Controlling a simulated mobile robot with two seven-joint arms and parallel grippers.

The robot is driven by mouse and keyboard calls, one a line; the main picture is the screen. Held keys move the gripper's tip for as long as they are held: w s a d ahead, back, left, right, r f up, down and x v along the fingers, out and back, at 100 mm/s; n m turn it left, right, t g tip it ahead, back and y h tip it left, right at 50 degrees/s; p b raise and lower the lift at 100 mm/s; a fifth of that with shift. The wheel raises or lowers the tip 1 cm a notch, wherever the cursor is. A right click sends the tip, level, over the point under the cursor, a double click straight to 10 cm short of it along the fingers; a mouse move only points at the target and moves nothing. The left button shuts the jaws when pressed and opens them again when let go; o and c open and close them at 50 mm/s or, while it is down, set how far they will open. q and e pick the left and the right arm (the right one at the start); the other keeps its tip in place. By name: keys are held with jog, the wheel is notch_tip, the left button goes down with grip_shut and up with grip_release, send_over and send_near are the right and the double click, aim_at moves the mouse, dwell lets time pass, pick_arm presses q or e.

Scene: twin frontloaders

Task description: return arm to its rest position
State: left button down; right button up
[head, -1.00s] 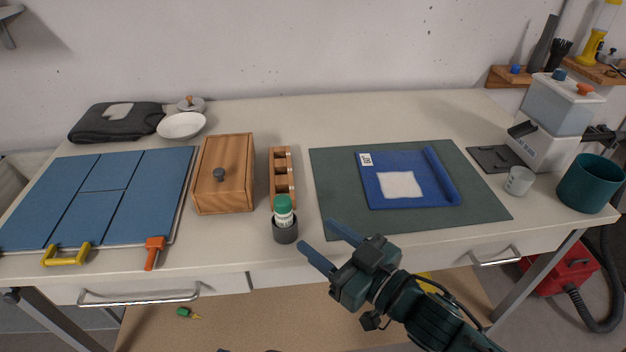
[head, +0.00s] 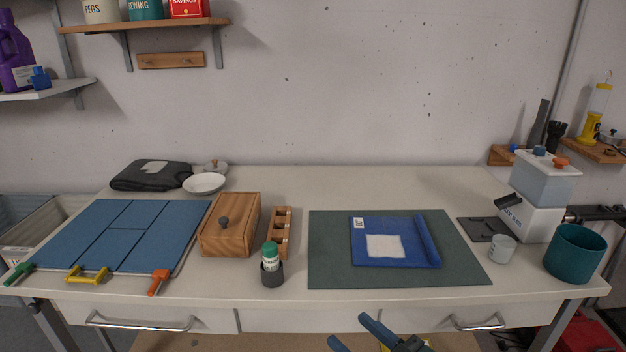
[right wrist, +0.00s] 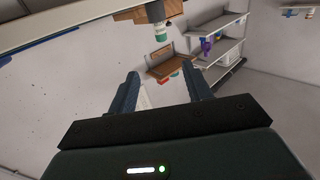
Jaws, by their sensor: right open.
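My right gripper (head: 354,333) shows at the bottom edge of the head view, in front of the workbench and below its front edge. Its two blue-grey fingers are spread apart with nothing between them. In the right wrist view both fingers (right wrist: 163,92) are also apart and empty. The rest of the right arm is mostly cut off by the bottom of the head view. My left gripper does not show.
The workbench (head: 360,188) holds blue panels (head: 125,237), a wooden box (head: 231,235), a green-capped bottle (head: 270,257) in a dark cup, a blue folder (head: 367,228) on a green mat (head: 330,270), and a teal pot (head: 575,255). Drawer handles (head: 478,323) protrude in front.

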jog(key=s+d+f+m+g+h+p, duration=0.1)
jog(key=s+d+f+h, duration=0.3)
jog(key=f, duration=0.5)
jog(key=s+d+f+m+g+h+p, duration=0.1)
jog(key=s+d+f+m+g+h, duration=0.1)
jog(key=s+f, duration=0.5)
notch_tip(320, 180, down, 2)
jog(key=shift+d+f+m+h, duration=0.1)
jog(key=shift+d+m+h, duration=0.75)
jog(key=shift+h, duration=0.15)
